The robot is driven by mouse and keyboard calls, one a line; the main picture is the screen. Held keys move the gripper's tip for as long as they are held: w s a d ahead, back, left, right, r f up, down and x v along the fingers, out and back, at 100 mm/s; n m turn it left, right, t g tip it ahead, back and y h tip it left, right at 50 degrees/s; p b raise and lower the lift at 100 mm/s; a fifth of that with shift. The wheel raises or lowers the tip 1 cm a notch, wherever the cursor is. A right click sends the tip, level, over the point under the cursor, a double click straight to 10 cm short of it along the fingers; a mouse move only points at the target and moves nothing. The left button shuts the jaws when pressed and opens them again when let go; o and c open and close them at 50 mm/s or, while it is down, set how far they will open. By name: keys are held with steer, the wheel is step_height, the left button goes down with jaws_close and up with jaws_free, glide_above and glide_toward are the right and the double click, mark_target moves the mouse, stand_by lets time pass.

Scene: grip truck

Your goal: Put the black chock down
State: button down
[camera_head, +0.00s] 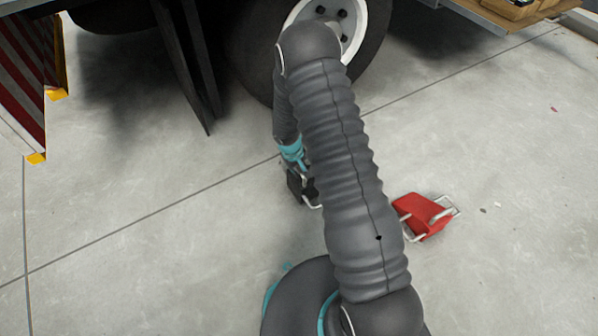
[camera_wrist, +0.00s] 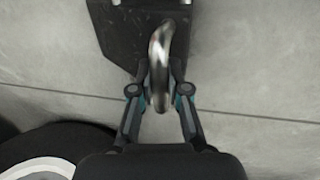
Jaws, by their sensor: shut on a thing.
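The black chock (camera_wrist: 120,42) shows at the top of the wrist view, with a curved metal handle (camera_wrist: 160,50) rising from it. My gripper (camera_wrist: 160,84) is shut on this handle, with a finger on each side of it. In the head view the black chock (camera_head: 296,186) is below my gripper (camera_head: 300,166), partly hidden behind my arm. It appears close to the concrete floor; I cannot tell whether it touches it.
A red chock (camera_head: 424,216) with metal handles lies on the floor to the right of my arm. A truck wheel (camera_head: 362,50) stands at the top, beside a dark mudflap (camera_head: 188,70). A red-and-white striped panel (camera_head: 28,70) is at the left. Floor around the black chock is clear.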

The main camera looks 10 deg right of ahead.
steer(key=c, duration=1.2)
jaws_free()
steer(key=shift+d+f, duration=0.1)
steer(key=shift+f, duration=0.05)
steer(key=shift+o, duration=0.2)
steer(key=s+r+m+t+p, duration=0.1)
steer(key=s+r, duration=0.2)
steer(key=r, duration=0.9)
steer(key=s+r, duration=0.3)
steer(key=r, duration=0.9)
steer(key=s+r+m+t+p, duration=0.1)
steer(key=s+r, duration=0.2)
steer(key=r, duration=1)
steer(key=s+r+t+y, duration=0.1)
steer(key=s+r, duration=0.4)
steer(key=s, duration=0.5)
steer(key=s+r+m+t+y, duration=0.1)
steer(key=s+r+t, duration=0.1)
steer(key=s+r, duration=0.4)
steer(key=s, duration=0.5)
steer(key=shift+s+m, duration=0.15)
steer(key=shift+m, duration=0.15)
